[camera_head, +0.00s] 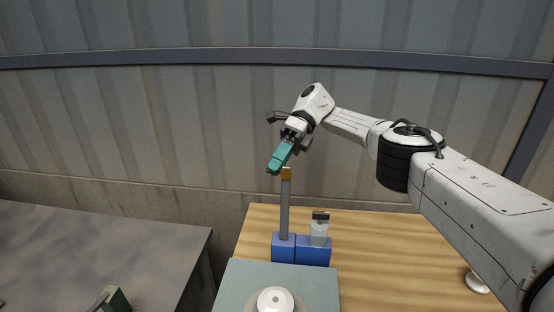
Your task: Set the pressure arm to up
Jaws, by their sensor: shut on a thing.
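The pressure arm (285,210) looks to be the tall grey bar with an orange end (286,174). It stands nearly upright on a blue base (302,249) on the wooden table. My gripper (280,162) comes down from the upper right, its long teal part reaching the orange end. It is shut on the pressure arm at this end, though the teal part hides the contact. A short clear-grey block with a dark top (319,229) stands on the right of the same base.
A grey-green plate (248,282) with a white round knob (275,300) lies in front of the base. A grey table (95,245) is on the left, with a dark green thing (115,299). A white round thing (476,283) is at the right. The wooden table (390,250) is mostly bare.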

